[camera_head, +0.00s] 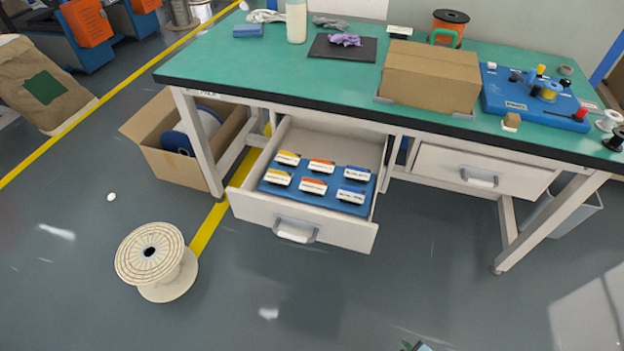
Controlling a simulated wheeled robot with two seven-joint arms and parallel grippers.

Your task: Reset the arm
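Neither of my grippers can be made out in the head view. Only a small dark and pale-blue piece (415,346) shows at the bottom edge, right of centre, and I cannot tell what it is. The left drawer (335,233) of the workbench (270,75) is pulled open. Inside it a blue tray (320,195) holds several small white-labelled boxes with yellow, orange and blue tops, in two rows. The right drawer (490,170) is shut.
On the bench are a cardboard box (432,78), a blue fixture board (530,103), a black mat (330,47), a white bottle (296,20) and an orange spool (448,27). A large cream spool (158,262) stands on the floor. The floor before the drawers is clear.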

